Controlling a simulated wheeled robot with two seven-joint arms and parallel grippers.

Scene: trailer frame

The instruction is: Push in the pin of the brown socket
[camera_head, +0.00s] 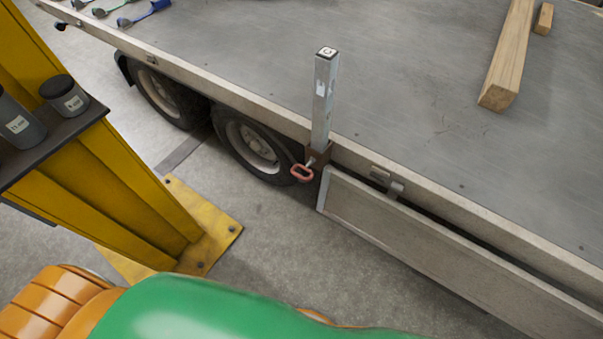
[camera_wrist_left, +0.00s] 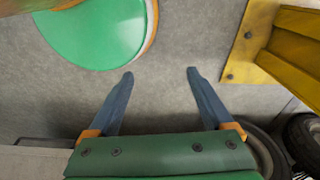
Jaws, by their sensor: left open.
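The brown socket (camera_head: 318,155) is fixed to the side edge of the trailer bed. A grey metal post (camera_head: 325,100) stands upright in it. The pin with its red loop handle (camera_head: 302,172) sticks out from the socket toward the lower left, over the wheel; how deep it sits is too small to tell. My left gripper (camera_wrist_left: 160,74) is open and empty, its two blue-grey fingers spread over bare grey floor in the left wrist view. Neither the socket nor the pin shows in that view. My right gripper is in neither view.
A yellow column (camera_head: 135,185) with a dark shelf (camera_head: 50,145) stands left of the trailer. The hanging side board (camera_head: 440,255) lies right of the socket. Trailer wheels (camera_head: 255,147) are below the bed. A wooden beam (camera_head: 510,55) lies on the bed.

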